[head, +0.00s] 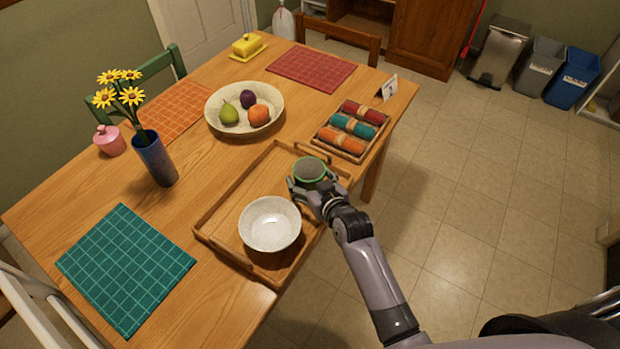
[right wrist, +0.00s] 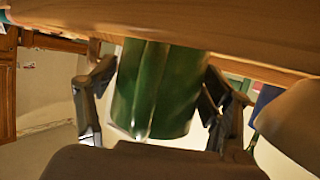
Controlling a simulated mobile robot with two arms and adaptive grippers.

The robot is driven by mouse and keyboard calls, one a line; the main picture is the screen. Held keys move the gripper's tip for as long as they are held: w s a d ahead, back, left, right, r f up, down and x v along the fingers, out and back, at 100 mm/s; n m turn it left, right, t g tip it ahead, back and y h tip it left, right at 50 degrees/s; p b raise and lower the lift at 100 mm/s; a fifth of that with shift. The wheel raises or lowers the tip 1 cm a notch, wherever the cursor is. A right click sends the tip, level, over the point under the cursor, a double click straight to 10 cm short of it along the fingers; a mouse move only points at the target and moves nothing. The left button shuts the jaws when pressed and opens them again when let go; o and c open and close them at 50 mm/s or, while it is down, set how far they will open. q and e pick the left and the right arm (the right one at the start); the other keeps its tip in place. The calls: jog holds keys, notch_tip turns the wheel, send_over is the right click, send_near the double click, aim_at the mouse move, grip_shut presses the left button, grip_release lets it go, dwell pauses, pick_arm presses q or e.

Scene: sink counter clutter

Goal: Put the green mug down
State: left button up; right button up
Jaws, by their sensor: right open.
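The green mug (head: 309,170) is at the far part of the wooden tray (head: 225,205), beyond the white bowl (head: 270,224). It looks upright and appears to rest on the tray, though its base is hidden in the head view. My right gripper (head: 310,186) is open, with its fingers around the mug. In the right wrist view the mug (right wrist: 156,90) stands between the two spread fingers, with a gap visible at least on the left side. My left gripper is not in view.
A box of rolled cloths (head: 345,135) stands just beyond the tray. A fruit bowl (head: 245,108), a blue vase (head: 156,160) with yellow flowers and a pink jar (head: 108,140) stand farther left. A green placemat (head: 125,268) lies bare at the near left.

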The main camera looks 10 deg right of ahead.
jog(key=shift+r, duration=0.25)
jog(key=v, duration=1.2)
